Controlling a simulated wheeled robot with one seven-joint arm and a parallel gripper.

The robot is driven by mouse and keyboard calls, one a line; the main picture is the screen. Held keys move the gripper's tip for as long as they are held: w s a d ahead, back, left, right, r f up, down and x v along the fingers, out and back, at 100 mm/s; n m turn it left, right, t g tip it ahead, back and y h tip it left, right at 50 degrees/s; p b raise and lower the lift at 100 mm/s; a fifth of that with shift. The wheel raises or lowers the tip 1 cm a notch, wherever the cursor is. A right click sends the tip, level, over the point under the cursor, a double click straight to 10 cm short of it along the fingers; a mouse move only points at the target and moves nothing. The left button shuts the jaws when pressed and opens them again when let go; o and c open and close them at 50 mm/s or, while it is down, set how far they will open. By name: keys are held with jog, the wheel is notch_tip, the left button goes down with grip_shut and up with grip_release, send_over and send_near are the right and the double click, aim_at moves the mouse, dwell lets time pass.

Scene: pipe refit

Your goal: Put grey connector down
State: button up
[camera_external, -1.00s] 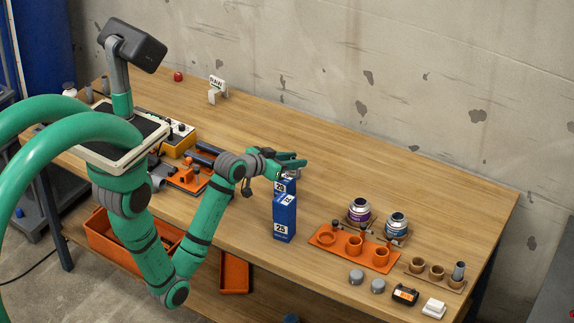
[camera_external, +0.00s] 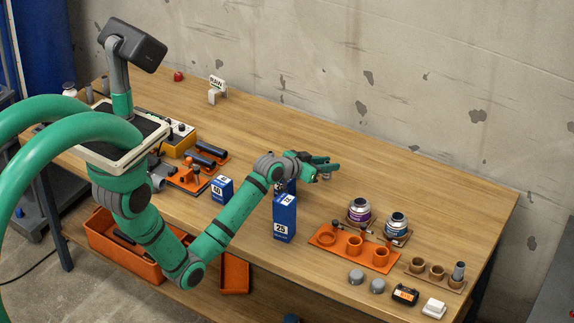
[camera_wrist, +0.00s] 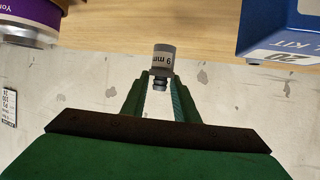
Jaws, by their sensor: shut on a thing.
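The grey connector (camera_wrist: 163,62) is a short cylinder with a white label reading like "9 mm". It sits between the fingertips of my gripper (camera_wrist: 161,88), which is shut on it, in the wrist view. In the external view my gripper (camera_external: 326,169) is over the middle of the table, right of the blue boxes; the connector is small and hard to make out there. I cannot tell whether the connector touches the table.

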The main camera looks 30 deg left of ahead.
aim_at(323, 175)
jog(key=shift+w+f, duration=0.35)
jog(key=shift+f, duration=1.55)
jog(key=shift+f, duration=0.6)
jog(key=o, duration=1.1)
jog(key=shift+c, duration=0.2)
jog(key=shift+r, duration=0.1)
jog(key=v, duration=0.4)
jog(key=r+v, duration=0.1)
jog(key=v, duration=0.3)
jog(key=shift+w+d, duration=0.1)
jog(key=shift+w, duration=0.1)
